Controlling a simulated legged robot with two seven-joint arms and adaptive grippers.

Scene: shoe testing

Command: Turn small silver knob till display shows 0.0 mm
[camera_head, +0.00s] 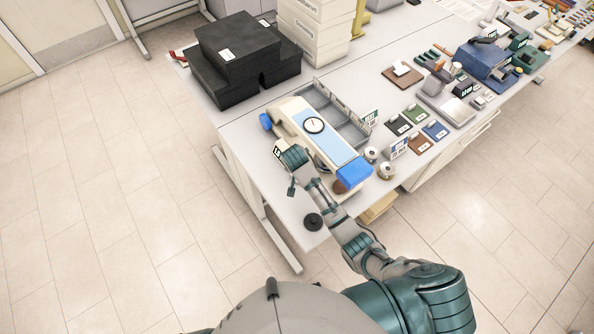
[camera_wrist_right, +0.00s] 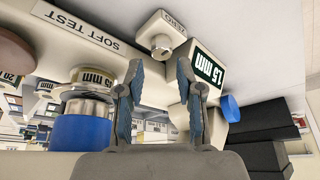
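The small silver knob (camera_wrist_right: 161,46) sits on a white block with a label that seems to read "ZERO", in the right wrist view. Beside it the display (camera_wrist_right: 208,70) appears upside down and reads 1.5 mm. My right gripper (camera_wrist_right: 160,82) is open and empty, its two fingers apart, with the knob ahead between and beyond the fingertips. In the head view the right gripper (camera_head: 294,158) is at the near left side of the cream and blue testing machine (camera_head: 322,140); the knob is hidden there. My left gripper is not in view.
Black boxes (camera_head: 240,55) stand at the table's far left. A grey tray (camera_head: 340,110) lies behind the machine. A black disc (camera_head: 313,222) lies near the table corner.

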